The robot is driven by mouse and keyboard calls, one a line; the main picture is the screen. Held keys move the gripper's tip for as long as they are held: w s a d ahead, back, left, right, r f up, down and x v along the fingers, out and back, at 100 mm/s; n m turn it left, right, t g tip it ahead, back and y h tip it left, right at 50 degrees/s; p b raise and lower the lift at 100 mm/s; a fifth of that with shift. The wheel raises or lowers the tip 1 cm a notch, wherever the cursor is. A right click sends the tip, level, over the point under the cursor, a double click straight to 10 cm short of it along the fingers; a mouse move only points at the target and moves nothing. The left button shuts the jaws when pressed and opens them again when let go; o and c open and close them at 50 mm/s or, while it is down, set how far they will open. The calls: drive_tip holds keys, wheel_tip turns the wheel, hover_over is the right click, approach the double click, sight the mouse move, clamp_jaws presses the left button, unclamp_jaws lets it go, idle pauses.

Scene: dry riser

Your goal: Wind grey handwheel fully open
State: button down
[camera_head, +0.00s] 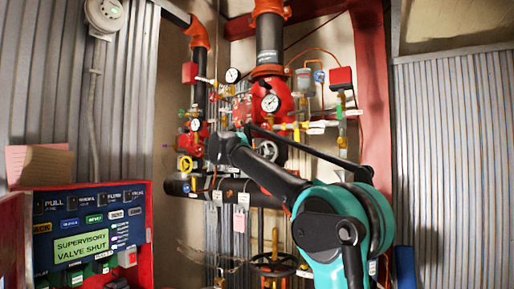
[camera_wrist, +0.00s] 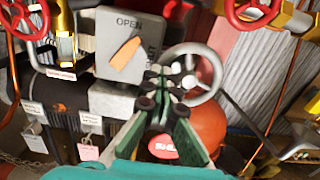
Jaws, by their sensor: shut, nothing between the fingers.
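The grey handwheel (camera_wrist: 217,88) shows in the wrist view, right of a grey gearbox (camera_wrist: 108,45) marked OPEN. An orange pointer (camera_wrist: 126,54) on the gearbox lies diagonally. My gripper (camera_wrist: 168,82), with green fingers, is shut with nothing between the fingers. Its tips overlap the left part of the wheel and its hub in the picture. I cannot tell whether they touch it.
A panel screen (camera_head: 81,247) reads "SUPERVISORY VALVE SHUT". Red handwheels (camera_wrist: 258,10) and (camera_wrist: 22,18) sit in the upper corners of the wrist view. Padlocks (camera_wrist: 91,146) and tags hang at left.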

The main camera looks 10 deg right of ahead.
drive_tip(key=s+d+f, duration=0.1)
drive_tip(key=d+f, duration=0.1)
drive_tip(key=s+d+f, duration=0.1)
drive_tip(key=shift+s+d+f, duration=0.15)
drive_tip(key=shift+d+f, duration=0.25)
drive_tip(key=shift+s+d+r, duration=0.65)
drive_tip(key=shift+d+r, duration=0.2)
drive_tip(key=shift+r, duration=2.35)
drive_tip(key=shift+s+a+r, duration=0.1)
drive_tip(key=shift+s+a, duration=0.05)
drive_tip(key=shift+a, duration=0.7)
drive_tip(key=shift+s+a+r, duration=0.15)
drive_tip(key=shift+a, duration=0.75)
drive_tip(key=shift+s+a+r, duration=0.1)
drive_tip(key=shift+s+a, duration=0.05)
drive_tip(key=shift+a, duration=0.7)
